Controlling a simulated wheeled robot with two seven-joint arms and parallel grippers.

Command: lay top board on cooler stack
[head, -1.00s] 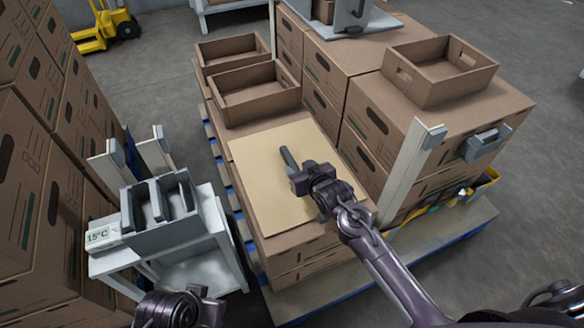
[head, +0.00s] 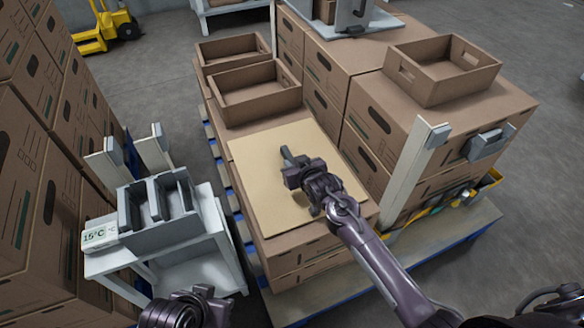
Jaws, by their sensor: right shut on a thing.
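The top board (head: 256,179) is a flat tan sheet. It lies over the near cartons of the cooler stack (head: 293,256), its edges roughly in line with theirs. I cannot tell whether it rests fully on them. My right gripper (head: 288,160) reaches over the board from the lower right and is shut on it near its middle. The arm hides part of the board's right side. My left arm's end (head: 185,309) is at the bottom edge, left of the stack, with its fingers out of clear view.
Two open cartons (head: 255,92) stand behind the board. Taller cartons (head: 430,120) with an open box on top and a pale upright post (head: 408,170) are on the right. A white stand (head: 205,255) with a grey divided holder (head: 158,232) is on the left, near tall carton stacks (head: 45,190).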

